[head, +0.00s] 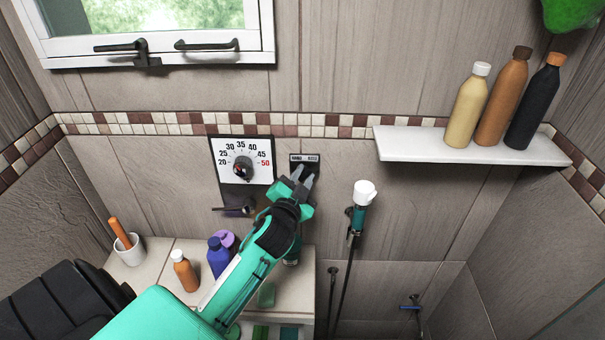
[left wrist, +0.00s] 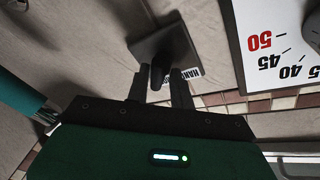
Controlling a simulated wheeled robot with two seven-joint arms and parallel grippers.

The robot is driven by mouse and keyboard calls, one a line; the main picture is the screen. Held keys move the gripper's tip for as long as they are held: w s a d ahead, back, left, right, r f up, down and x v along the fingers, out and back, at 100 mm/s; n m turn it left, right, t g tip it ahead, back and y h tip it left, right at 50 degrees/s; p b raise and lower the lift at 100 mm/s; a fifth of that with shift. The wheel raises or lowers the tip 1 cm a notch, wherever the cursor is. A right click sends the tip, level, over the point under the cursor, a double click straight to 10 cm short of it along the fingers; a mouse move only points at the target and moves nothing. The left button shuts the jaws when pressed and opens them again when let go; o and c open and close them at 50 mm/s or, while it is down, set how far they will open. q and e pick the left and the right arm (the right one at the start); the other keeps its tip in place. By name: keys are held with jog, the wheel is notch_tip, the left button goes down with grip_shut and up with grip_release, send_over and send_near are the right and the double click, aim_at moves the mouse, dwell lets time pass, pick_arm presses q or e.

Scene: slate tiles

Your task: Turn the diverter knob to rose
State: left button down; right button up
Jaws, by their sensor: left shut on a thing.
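The diverter plate (head: 304,158) is a small dark square on the tiled wall, right of the thermostat dial, with a white label strip on top. My left gripper (head: 303,178) reaches up to it from below. In the left wrist view, the two dark fingers of my left gripper (left wrist: 160,88) are shut on the dark diverter knob (left wrist: 157,73), which stands out from the plate (left wrist: 172,42). Part of the label, reading "HAND", shows beside a finger. The fingers hide most of the knob in the head view, so I cannot tell which way it points. My right gripper is out of view.
The white thermostat panel (head: 258,152) is close to the left, with a dark lever (head: 236,210) below it. A hand shower (head: 364,193) hangs to the right. A shelf (head: 430,147) holds bottles. More bottles stand on a ledge (head: 160,254) below.

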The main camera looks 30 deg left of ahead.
pick_arm(q)
jog(key=c, duration=1.4)
grip_release()
jog(key=shift+d+f, duration=0.15)
jog(key=shift+f, duration=0.05)
jog(key=shift+s+d+b, duration=0.1)
jog(key=shift+s+b, duration=0.2)
jog(key=shift+s, duration=0.15)
jog(key=b+v, duration=0.5)
jog(key=v, duration=0.7)
jog(key=shift+s+d+r, duration=0.1)
jog(key=shift+s+d, duration=0.15)
jog(key=shift+s, duration=0.15)
